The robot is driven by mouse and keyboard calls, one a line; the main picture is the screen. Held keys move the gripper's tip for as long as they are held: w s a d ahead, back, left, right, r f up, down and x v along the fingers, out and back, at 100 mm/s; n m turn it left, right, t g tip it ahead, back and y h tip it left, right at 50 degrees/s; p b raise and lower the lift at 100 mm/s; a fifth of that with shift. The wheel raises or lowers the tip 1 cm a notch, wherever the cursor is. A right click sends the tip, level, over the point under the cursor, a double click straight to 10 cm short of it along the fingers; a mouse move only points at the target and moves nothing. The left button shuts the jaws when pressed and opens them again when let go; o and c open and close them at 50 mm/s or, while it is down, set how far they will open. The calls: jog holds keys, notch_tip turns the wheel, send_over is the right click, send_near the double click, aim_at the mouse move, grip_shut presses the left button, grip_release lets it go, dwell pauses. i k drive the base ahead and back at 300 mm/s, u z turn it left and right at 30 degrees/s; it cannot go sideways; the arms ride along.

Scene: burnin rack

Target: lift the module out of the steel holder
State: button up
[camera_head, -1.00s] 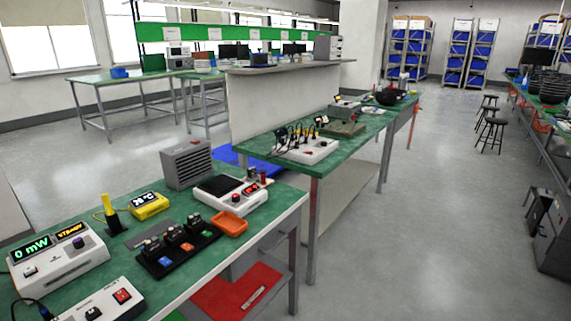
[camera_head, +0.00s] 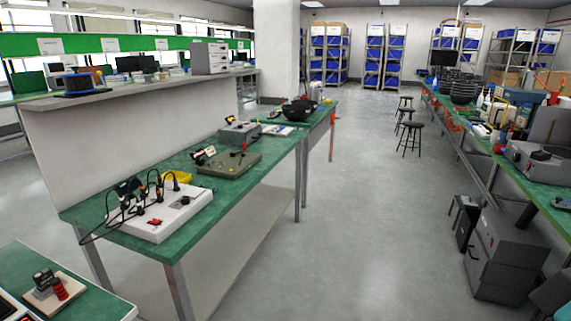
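I cannot make out the module or the steel holder in the current head view. My gripper is not in view either. The corner of the near green bench (camera_head: 88,303) shows at the bottom left. On it a small light base (camera_head: 72,300) carries a black block and red discs, cut close to the picture's edge.
A green bench (camera_head: 132,224) holds a white box (camera_head: 166,217) with black cables, a flat olive plate (camera_head: 228,165) and black bowls (camera_head: 300,109). Stools (camera_head: 411,128) and grey cabinets (camera_head: 502,250) stand on the right. The grey floor (camera_head: 345,230) between is clear.

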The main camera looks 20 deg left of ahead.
aim_at(42, 280)
jog(key=u, duration=0.55)
jog(key=i, duration=1.1)
jog(key=u, duration=1.65)
jog(key=i, duration=1)
jog(key=u, duration=0.65)
